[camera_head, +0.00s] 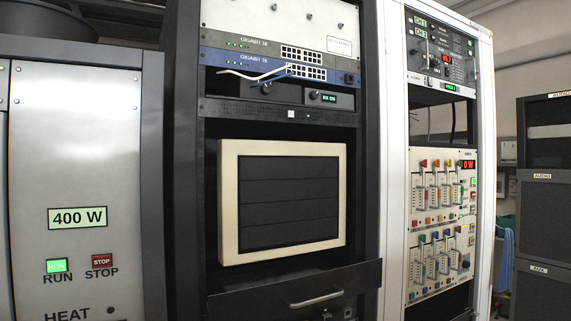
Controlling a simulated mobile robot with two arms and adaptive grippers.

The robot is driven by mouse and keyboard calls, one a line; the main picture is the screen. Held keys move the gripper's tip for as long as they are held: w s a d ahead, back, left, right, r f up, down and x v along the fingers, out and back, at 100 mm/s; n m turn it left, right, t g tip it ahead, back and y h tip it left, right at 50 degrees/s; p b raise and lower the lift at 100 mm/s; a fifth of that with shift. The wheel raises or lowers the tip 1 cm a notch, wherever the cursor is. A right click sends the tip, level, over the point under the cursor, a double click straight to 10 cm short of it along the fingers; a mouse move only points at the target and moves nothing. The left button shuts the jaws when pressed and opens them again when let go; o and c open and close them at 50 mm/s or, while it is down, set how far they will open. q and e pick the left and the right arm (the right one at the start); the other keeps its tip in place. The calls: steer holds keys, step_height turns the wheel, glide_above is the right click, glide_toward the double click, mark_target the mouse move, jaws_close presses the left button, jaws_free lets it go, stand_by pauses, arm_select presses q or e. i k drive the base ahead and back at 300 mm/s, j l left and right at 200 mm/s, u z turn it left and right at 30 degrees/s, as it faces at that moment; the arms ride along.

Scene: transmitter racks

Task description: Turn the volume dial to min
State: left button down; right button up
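No dial in view carries a readable volume label, so I cannot tell which one is the volume dial. A black panel in the middle rack has a dark round knob (266,88) at its left and a small unit with a green "RX ON" display (328,98). A small dark knob (314,95) sits beside that display. The right rack's upper panel has small knobs (434,61) near a red display. A dark knob (110,310) sits beside the "HEAT" label on the left cabinet. Neither of my grippers is in view.
A cream-framed dark screen (292,200) fills the middle rack above a drawer with a metal handle (316,299). Slider panels (441,195) fill the right rack. The left cabinet (77,130) has RUN and STOP buttons. Dark audio cabinets (545,225) stand far right.

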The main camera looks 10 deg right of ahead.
mark_target(313, 95)
steer(key=i+l+u, duration=0.1)
steer(key=u, duration=0.35)
steer(key=l+u, duration=0.25)
steer(key=u, duration=0.15)
steer(key=i+l+u, duration=0.2)
steer(key=l+u, duration=0.15)
steer(key=l, duration=1)
steer(key=l+u, duration=0.4)
steer(key=l, duration=0.9)
steer(key=i, duration=0.05)
